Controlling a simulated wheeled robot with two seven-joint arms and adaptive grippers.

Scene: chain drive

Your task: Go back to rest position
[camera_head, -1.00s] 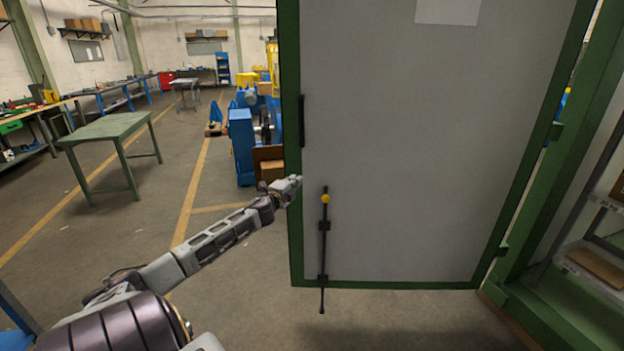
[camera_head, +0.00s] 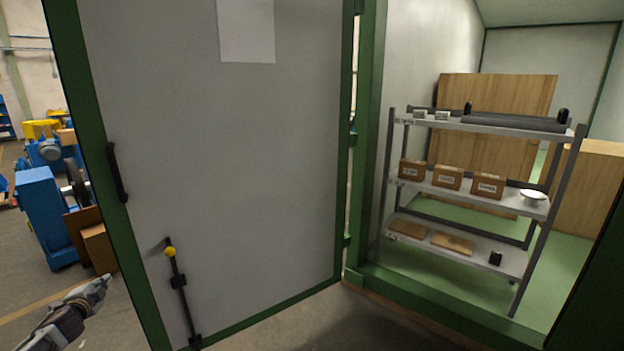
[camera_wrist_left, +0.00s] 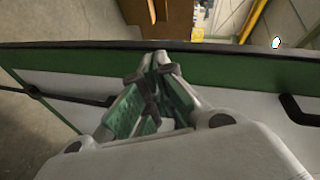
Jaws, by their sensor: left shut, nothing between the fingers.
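My left gripper (camera_head: 97,284) is at the lower left of the head view, beside the free edge of a large grey door (camera_head: 250,160) with a green frame. It is shut and empty. In the left wrist view the closed fingers (camera_wrist_left: 152,68) lie in front of the door's green edge (camera_wrist_left: 240,70). I cannot tell whether they touch it. My right gripper is in neither view.
The door stands open, with a black handle (camera_head: 117,172) and a black bolt with a yellow knob (camera_head: 170,252). Right of it is a doorway to a room with a grey shelf rack (camera_head: 460,185) holding boxes. Blue machinery (camera_head: 45,215) stands at the left.

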